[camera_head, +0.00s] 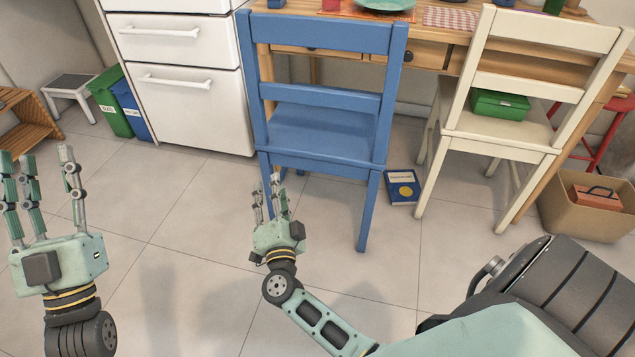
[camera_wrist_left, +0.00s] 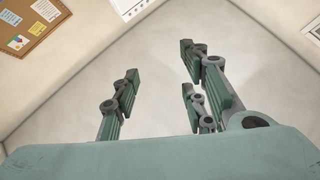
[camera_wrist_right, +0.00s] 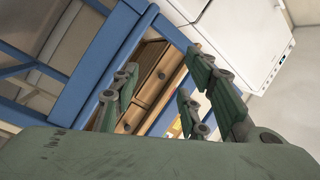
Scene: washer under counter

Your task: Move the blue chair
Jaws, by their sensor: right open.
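The blue chair (camera_head: 325,130) stands upright at the wooden table, its back towards me, in the middle of the head view. It also shows large in the right wrist view (camera_wrist_right: 88,82), tilted in that picture. My right gripper (camera_head: 268,190) is open, fingers upward, close to the chair's left rear leg. I cannot tell whether it touches the chair. My left gripper (camera_head: 40,165) is open and empty, fingers upward, well left of the chair. The left wrist view shows its spread fingers (camera_wrist_left: 155,85) against a blank wall or ceiling.
A cream chair (camera_head: 545,60) with a green box (camera_head: 500,104) stands to the right. A blue book (camera_head: 403,187) lies on the floor between the chairs. White drawers (camera_head: 185,75) stand left of the blue chair. The tiled floor (camera_head: 190,205) is clear in front.

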